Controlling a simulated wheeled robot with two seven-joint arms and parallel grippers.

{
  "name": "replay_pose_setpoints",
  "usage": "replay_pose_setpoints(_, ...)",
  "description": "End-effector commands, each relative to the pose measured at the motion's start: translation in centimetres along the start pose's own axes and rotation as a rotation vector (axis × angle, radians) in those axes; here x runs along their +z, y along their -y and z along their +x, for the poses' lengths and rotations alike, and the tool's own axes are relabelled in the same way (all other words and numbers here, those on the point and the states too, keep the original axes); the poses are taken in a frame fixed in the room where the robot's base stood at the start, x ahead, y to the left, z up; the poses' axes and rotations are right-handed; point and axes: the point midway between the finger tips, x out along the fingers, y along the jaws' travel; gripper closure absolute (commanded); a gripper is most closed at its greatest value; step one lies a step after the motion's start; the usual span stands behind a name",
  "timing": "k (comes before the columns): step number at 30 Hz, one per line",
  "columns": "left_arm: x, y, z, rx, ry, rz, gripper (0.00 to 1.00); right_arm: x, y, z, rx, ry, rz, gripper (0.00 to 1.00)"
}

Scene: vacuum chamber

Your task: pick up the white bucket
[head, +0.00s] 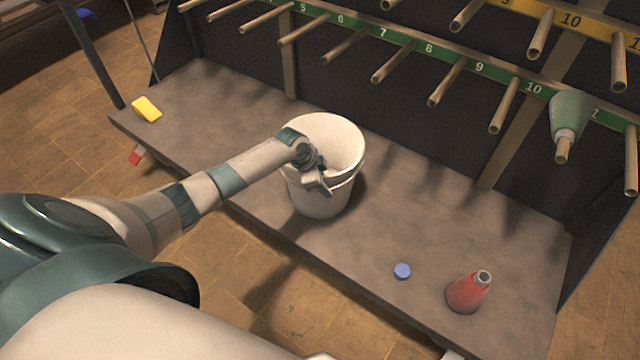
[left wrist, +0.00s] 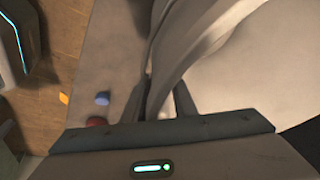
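The white bucket (head: 318,200) stands upright on the grey bench top, its open mouth facing up. My left gripper (head: 318,182) is at the near side of its rim. In the left wrist view the bucket (left wrist: 250,70) fills the right side, and its wall passes between the two close-set fingers of my left gripper (left wrist: 160,100). The fingers look shut on the wall; the exact contact is partly hidden. My right gripper is not in view.
The bench top (head: 400,210) also holds a yellow object (head: 146,109), a blue disc (head: 402,271) and a red cone-shaped bottle (head: 467,293). A numbered peg rack (head: 430,48) rises behind, with a green bottle (head: 571,115) on one peg.

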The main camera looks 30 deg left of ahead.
Motion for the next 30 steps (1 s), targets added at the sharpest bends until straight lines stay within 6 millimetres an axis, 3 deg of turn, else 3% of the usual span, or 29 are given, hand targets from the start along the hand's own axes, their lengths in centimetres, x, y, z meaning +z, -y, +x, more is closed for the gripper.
replay_pose_setpoints(8,0.0,0.0,0.0,0.000,0.000,0.000,0.75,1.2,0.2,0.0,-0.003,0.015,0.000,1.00)
replay_pose_setpoints(12,0.0,0.0,0.0,0.000,0.000,0.000,1.00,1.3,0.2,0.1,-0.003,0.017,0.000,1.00)
replay_pose_setpoints(30,0.0,0.0,0.0,0.000,0.000,0.000,1.00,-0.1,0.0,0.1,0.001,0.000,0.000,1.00)
